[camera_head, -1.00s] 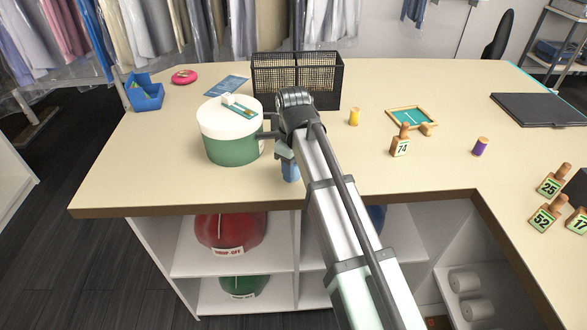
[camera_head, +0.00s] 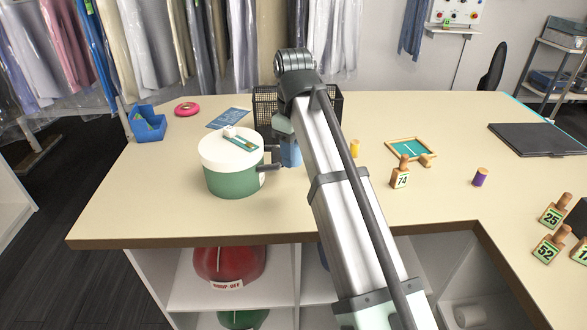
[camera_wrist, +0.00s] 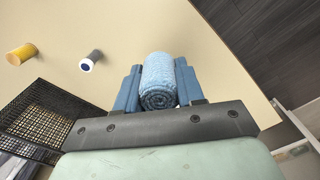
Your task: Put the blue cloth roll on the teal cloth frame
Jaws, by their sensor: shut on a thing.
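The blue cloth roll (camera_wrist: 158,82) is a fluffy rolled towel. In the wrist view it sits between the two blue fingers of my gripper (camera_wrist: 157,88), which is shut on it, its spiral end facing the camera. In the head view my gripper (camera_head: 289,152) is above the table, right of the green and white pot; the arm and fingers mostly hide the roll there. The teal cloth frame (camera_head: 408,146), teal with a wooden border, lies flat on the table to the right of my gripper. It does not show in the wrist view.
The lidded pot (camera_head: 232,178) stands close to the left of my gripper. A black mesh basket (camera_head: 265,105) is behind it. A yellow spool (camera_head: 355,148), a stamp numbered 74 (camera_head: 400,178) and a purple spool (camera_head: 480,177) stand around the frame.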

